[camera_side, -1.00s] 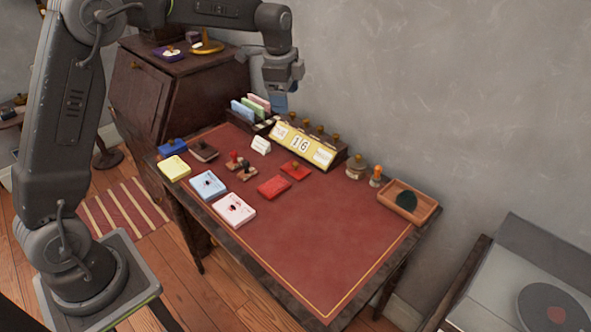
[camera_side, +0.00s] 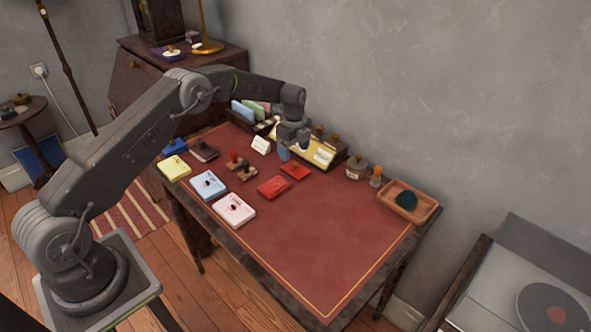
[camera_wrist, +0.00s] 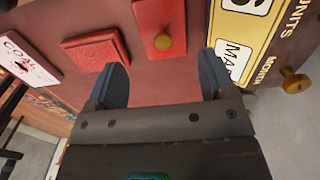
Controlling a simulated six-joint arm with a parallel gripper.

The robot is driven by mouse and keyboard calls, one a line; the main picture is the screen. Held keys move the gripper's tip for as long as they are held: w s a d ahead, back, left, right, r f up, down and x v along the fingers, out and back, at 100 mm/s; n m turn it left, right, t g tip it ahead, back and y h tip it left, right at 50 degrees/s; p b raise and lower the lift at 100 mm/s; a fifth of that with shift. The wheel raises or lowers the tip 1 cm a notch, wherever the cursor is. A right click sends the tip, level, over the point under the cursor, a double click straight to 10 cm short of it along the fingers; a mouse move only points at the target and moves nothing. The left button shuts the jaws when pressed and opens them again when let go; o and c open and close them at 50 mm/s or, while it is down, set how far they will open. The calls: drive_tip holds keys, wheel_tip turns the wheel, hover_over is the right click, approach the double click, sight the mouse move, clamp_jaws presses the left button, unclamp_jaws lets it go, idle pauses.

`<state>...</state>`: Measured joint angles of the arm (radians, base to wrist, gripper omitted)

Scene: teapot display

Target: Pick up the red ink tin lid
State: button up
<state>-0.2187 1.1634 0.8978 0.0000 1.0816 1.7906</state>
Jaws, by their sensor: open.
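The red ink tin lid (camera_side: 296,172) lies flat on the red desk top, and its brass knob faces up in the wrist view (camera_wrist: 152,17). The red ink tin (camera_side: 273,186) lies beside it to the lower left; its red pad shows in the wrist view (camera_wrist: 94,49). My gripper (camera_side: 294,150) is open and empty, with its blue-grey fingers pointing down above the lid, apart from it. In the wrist view the lid is just beyond the space between the two fingertips (camera_wrist: 161,66).
The yellow block calendar (camera_side: 322,154) stands close behind the lid, on the right in the wrist view. Stamps (camera_side: 242,168) and a pink card-like box (camera_side: 234,209) lie to the left. A tray (camera_side: 421,215) is at the right. The desk's front right is clear.

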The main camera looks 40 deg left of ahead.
sight(295, 163)
drive_tip(key=shift+w+f, duration=0.15)
drive_tip(key=shift+f, duration=3.25)
drive_tip(key=shift+c, duration=0.3)
drive_tip(key=c, duration=0.6)
